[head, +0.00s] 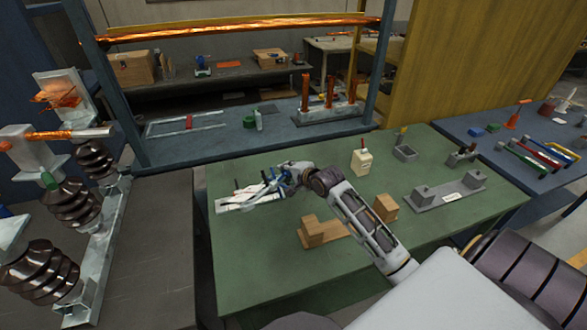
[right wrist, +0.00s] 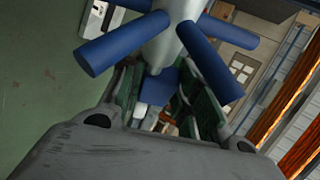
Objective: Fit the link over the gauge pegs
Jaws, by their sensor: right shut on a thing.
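My right gripper (head: 268,188) is low over the left part of the green table. It is shut on a pale grey piece with thick blue rods (right wrist: 163,45); I cannot tell whether this is the link. In the right wrist view the rods spread out beyond the fingers (right wrist: 163,98). A white flat holder (head: 236,200) with slim dark items lies just left of the gripper. A grey bar with two upright blocks and a white label (head: 449,197) stands at the table's right; whether it is the gauge is unclear. My left gripper is not in view.
A stepped wooden block (head: 322,232) and a smaller wooden block (head: 385,207) stand near my forearm. A cream bottle-like item (head: 361,160) and a grey open box (head: 404,153) stand at the back. The green table's front left is clear.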

